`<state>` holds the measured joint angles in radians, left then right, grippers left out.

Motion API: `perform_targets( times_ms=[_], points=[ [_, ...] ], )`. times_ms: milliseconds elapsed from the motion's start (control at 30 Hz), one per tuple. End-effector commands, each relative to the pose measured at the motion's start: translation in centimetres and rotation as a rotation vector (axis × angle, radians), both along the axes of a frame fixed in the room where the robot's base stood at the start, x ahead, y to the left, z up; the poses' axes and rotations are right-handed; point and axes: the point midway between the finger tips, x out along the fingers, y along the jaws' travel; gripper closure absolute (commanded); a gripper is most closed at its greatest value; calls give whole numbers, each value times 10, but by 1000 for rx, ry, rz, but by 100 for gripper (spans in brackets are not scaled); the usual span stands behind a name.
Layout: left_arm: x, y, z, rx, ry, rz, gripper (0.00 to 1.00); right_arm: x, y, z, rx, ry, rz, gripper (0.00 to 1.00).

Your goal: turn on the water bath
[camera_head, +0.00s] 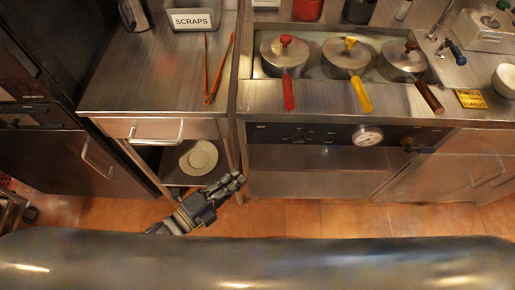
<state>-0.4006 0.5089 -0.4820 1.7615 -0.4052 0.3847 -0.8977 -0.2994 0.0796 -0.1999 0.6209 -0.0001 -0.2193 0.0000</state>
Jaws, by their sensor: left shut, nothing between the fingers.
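The water bath (249,70) is set into the steel counter and holds three lidded pots with red, yellow and dark brown handles. Its dark control panel (340,135) on the front below carries small markings or controls, a round white dial gauge (367,137) and a small knob or valve (408,145) at the right end. The small controls are too small to read. My left gripper (238,179) is shut and empty, low in front of the counter, left of and below the panel and apart from it. My right gripper is not in view.
A drawer with a bar handle (156,131) and an open shelf with a white plate (198,158) are left of my gripper. Red tongs (207,75) and a SCRAPS container (192,20) are on the left counter. Floor (300,215) shows in front of the cabinets.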

Motion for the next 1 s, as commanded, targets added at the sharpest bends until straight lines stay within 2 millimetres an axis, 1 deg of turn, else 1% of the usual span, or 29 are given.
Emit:
perform_targets(
  times_ms=[67,400,533,700,800,1000],
  points=[
    [12,-11,2,-2,-4,0,100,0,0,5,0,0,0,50],
    [62,-62,-4,-3,-3,-1,100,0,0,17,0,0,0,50],
    [82,-60,-7,3,-1,0,100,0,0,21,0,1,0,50],
    [95,-61,-10,0,0,-1,100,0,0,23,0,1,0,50],
    [99,-61,-11,-1,1,-1,100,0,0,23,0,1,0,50],
    [99,-61,-12,-1,1,-1,100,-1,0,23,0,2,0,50]
  ],
)
